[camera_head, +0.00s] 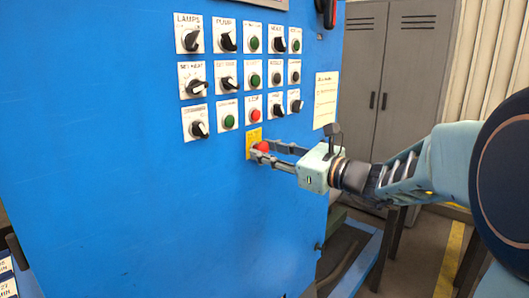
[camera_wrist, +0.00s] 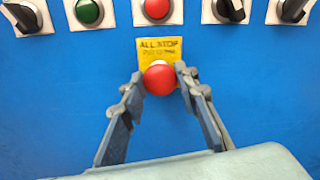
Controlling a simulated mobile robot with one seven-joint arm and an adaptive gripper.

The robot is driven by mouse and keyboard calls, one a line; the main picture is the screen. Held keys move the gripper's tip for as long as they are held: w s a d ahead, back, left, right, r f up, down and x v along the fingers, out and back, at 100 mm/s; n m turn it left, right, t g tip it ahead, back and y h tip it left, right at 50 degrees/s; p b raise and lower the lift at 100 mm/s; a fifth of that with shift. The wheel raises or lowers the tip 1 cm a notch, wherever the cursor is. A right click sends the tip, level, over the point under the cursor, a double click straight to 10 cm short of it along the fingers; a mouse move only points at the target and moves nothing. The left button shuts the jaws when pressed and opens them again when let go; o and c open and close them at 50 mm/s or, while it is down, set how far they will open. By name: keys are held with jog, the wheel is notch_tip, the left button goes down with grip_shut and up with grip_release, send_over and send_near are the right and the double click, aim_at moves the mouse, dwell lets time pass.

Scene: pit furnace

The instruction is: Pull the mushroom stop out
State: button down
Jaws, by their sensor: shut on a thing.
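The red mushroom stop (camera_head: 262,147) sits on a yellow plate (camera_head: 253,136) low on the blue panel, below the rows of switches. My gripper (camera_head: 262,151) reaches it from the right, with its fingers around the red head. In the wrist view the mushroom stop (camera_wrist: 158,79) is in the middle, between the two fingertips, and my gripper (camera_wrist: 159,82) is shut on it. The yellow plate (camera_wrist: 165,48) reads "ALL STOP" on its upper line; its lower line is too blurred to read.
Above are rows of black rotary switches (camera_head: 197,129), green buttons (camera_head: 229,121) and a red button (camera_head: 254,114) on the blue panel (camera_head: 130,200). A label sheet (camera_head: 325,100) is at the right of the panel. Grey lockers (camera_head: 390,80) stand behind. The panel below the stop is bare.

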jog(key=c, duration=1.5)
grip_release()
jog(key=shift+o, duration=0.2)
jog(key=shift+s+d, duration=0.1)
jog(key=v, duration=1.2)
